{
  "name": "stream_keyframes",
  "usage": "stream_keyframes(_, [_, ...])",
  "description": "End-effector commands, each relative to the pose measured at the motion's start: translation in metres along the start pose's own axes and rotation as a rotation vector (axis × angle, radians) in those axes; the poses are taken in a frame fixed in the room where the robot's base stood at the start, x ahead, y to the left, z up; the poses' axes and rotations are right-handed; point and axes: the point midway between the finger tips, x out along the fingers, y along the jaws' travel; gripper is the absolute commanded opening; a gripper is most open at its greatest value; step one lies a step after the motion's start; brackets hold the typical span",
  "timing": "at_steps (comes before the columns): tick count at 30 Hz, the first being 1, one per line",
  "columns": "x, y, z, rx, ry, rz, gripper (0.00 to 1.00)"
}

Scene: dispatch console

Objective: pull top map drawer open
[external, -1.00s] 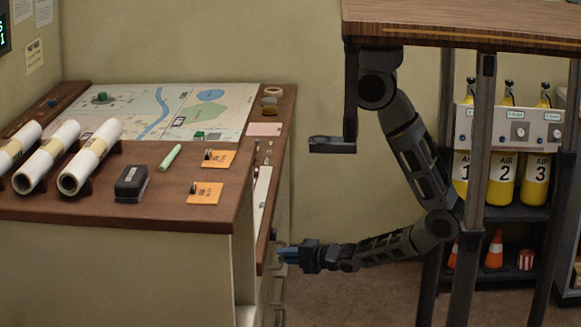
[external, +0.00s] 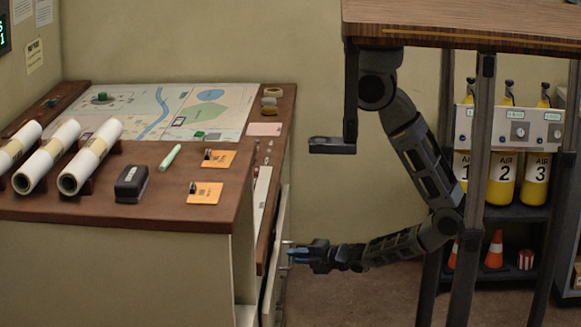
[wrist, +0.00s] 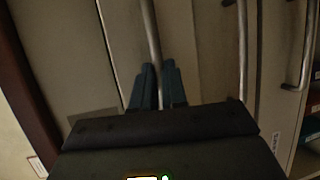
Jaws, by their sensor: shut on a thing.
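My gripper (external: 294,256) is low at the right side of the map cabinet, with its blue fingers shut on the metal handle of the top map drawer. In the wrist view the fingers (wrist: 158,86) close around that bar handle (wrist: 151,34). The top map drawer (external: 280,225) has a pale front that stands out a little from the cabinet side, so it is partly open.
More bar handles (wrist: 242,60) sit on the fronts beside mine in the wrist view. The wooden desk top (external: 100,208) carries map tubes, a map, a black box and orange cards. Floor (external: 350,300) beneath my forearm looks clear. A shelf with yellow air cylinders (external: 502,182) stands at right.

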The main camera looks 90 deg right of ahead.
Motion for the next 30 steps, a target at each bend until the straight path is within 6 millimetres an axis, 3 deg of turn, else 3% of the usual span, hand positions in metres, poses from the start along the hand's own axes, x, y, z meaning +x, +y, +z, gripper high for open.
stream_keyframes(12, [-0.096, -0.025, 0.039, -0.001, -0.002, -0.007, 0.00])
stream_keyframes(18, [-0.135, -0.033, 0.056, -0.001, -0.003, -0.006, 0.00])
stream_keyframes(24, [-0.160, -0.038, 0.066, 0.000, -0.001, -0.005, 0.00])
stream_keyframes(30, [-0.172, -0.040, 0.071, 0.000, -0.001, -0.004, 0.00])
